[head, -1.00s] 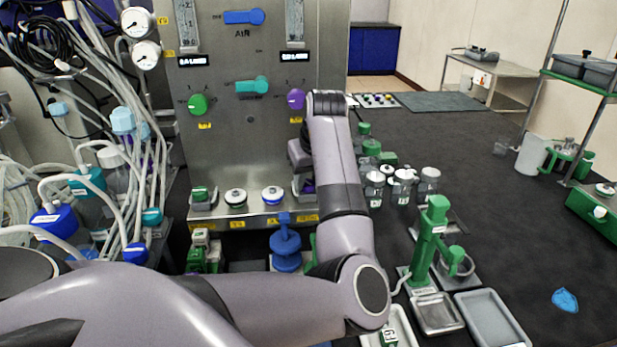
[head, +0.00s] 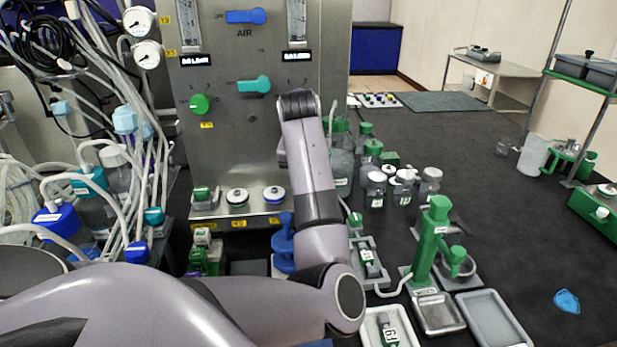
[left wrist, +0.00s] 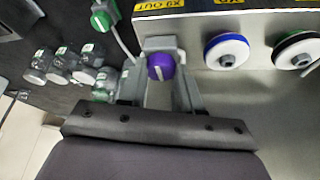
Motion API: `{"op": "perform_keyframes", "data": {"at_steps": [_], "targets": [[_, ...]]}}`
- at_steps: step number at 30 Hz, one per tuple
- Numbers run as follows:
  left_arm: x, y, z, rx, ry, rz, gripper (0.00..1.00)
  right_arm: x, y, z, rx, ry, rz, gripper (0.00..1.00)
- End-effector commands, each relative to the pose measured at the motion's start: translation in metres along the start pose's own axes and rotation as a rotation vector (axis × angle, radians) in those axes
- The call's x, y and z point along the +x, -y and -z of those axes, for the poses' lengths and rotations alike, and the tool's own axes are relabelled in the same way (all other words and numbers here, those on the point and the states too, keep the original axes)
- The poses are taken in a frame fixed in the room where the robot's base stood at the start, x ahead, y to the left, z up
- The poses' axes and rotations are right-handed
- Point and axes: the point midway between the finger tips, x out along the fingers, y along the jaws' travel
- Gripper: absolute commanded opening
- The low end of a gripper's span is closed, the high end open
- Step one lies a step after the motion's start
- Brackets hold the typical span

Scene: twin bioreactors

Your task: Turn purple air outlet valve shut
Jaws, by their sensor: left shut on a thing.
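The purple air outlet valve (left wrist: 160,66) shows in the left wrist view as a round purple knob with a short white mark. My left gripper (left wrist: 163,72) is shut on this knob, with one grey finger on each side. The knob is at the edge of the steel shelf, beside a yellow label that reads OUT. In the head view my left arm (head: 312,165) covers the valve and the gripper. The upper purple knob on the panel is also hidden behind that arm. My right gripper is not in view.
A blue-rimmed white disc (left wrist: 227,52) sits beside the valve on the shelf. The steel panel (head: 225,140) carries a green knob (head: 200,104) and a teal handle (head: 254,85). Capped bottles (head: 375,190) and a green stand (head: 432,240) are right of my arm. Tubes crowd the left.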

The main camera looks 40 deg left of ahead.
Motion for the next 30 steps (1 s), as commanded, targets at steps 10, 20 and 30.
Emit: {"op": "perform_keyframes", "data": {"at_steps": [10,20,30], "targets": [[-0.0004,0.001,0.0004,0.079,-0.001,-0.032,0.03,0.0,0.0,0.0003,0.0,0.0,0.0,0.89],[-0.0004,0.0007,0.0005,0.085,-0.001,-0.034,0.03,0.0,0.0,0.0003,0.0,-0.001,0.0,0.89],[-0.0002,0.0007,0.0003,0.083,-0.001,-0.034,0.59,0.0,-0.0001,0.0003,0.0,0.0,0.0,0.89]]}}
